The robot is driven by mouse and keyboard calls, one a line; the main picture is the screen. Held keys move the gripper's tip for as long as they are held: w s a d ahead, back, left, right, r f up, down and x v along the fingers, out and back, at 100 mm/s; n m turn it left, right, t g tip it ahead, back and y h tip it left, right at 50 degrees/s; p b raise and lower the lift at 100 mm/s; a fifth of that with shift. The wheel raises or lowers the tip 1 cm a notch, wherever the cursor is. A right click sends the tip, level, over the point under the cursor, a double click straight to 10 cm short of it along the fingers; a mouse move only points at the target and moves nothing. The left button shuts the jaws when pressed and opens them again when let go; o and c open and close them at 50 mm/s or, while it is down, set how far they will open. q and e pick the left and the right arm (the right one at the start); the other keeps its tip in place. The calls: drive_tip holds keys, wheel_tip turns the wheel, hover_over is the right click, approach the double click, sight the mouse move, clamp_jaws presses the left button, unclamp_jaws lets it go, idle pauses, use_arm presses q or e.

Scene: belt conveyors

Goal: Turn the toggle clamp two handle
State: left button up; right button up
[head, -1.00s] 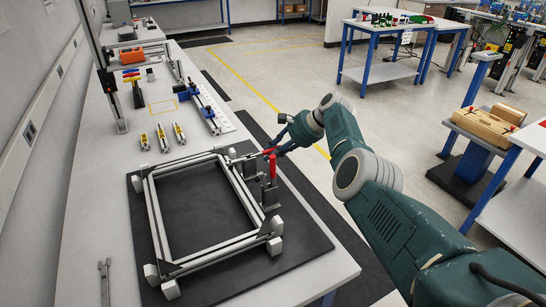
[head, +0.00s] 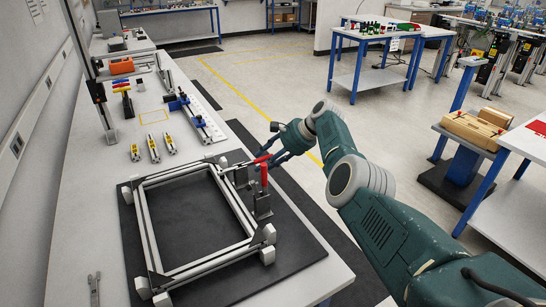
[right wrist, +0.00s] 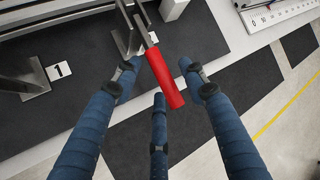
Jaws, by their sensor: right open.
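Two toggle clamps with red handles stand at the right side of the grey frame in the head view. The nearer clamp's red handle (head: 264,175) stands upright. The farther clamp's red handle (head: 262,159) lies roughly level, pointing toward my right gripper (head: 276,148). In the right wrist view a red handle (right wrist: 166,80) lies between the spread fingers of my right gripper (right wrist: 158,80); they are open around it, not closed on it. A label reading 1 (right wrist: 59,70) lies by the other clamp's base. The label by the handle between my fingers is unreadable. My left gripper is not in view.
The grey frame (head: 140,215) lies on a black mat (head: 290,250) on the white bench (head: 85,225). Several small yellow-marked parts (head: 153,148) and a blue-and-grey rail fixture (head: 198,120) lie farther back. A ruler (right wrist: 275,14) shows in the right wrist view.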

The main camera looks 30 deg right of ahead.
drive_tip(key=v, duration=1.1)
drive_tip(key=shift+s+d+r, duration=0.2)
drive_tip(key=shift+s+r, duration=0.05)
drive_tip(key=shift+s, duration=0.05)
